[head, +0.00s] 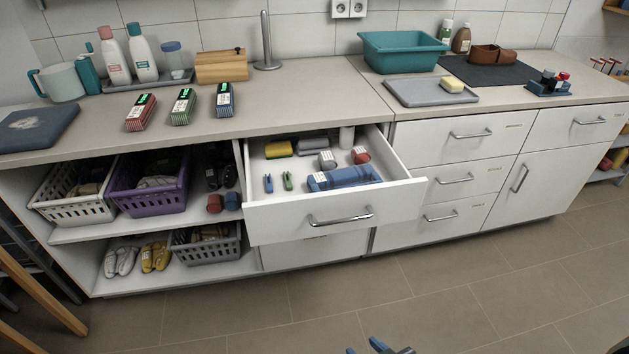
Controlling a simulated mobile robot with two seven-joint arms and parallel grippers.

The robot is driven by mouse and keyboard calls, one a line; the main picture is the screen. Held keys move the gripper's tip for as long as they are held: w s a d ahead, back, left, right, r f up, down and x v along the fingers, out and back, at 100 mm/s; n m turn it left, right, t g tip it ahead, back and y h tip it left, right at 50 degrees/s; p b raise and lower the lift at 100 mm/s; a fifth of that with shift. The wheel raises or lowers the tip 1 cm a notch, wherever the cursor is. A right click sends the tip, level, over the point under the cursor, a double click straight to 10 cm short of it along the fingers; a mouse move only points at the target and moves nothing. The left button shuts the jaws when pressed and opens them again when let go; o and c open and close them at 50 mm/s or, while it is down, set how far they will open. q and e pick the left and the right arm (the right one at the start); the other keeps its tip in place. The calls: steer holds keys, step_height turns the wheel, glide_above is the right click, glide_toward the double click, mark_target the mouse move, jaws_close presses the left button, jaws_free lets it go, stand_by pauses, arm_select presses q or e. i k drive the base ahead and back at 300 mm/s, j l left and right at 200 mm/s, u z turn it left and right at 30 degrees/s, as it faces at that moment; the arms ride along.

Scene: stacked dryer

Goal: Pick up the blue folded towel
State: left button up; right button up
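Three striped folded bundles lie in a row on the left counter: red, green and blue. The blue one (224,100), the rightmost, looks like the blue folded towel; it lies flat with a dark label or band on top. My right gripper (364,348) just shows at the bottom edge, over the floor and far from the counter. Its blue fingertips stand apart with nothing seen between them; most of it is cut off. My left gripper is not in view.
An open drawer (343,210) juts out below the counter, holding a blue bundle (345,177) and small items. A wooden box (221,67) and a steel holder (266,50) stand behind the towels. A dark blue flat item (38,128) lies far left. The floor in front is clear.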

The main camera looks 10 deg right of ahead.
mark_target(363, 174)
steer(key=i+l+u, duration=0.1)
steer(key=l+u, duration=0.2)
steer(key=l, duration=0.2)
steer(key=l+u, duration=0.25)
steer(key=l, duration=0.25)
steer(key=l+u, duration=0.15)
steer(key=l, duration=0.95)
steer(key=k+l+u, duration=0.15)
steer(key=l, duration=0.95)
steer(key=i, duration=0.05)
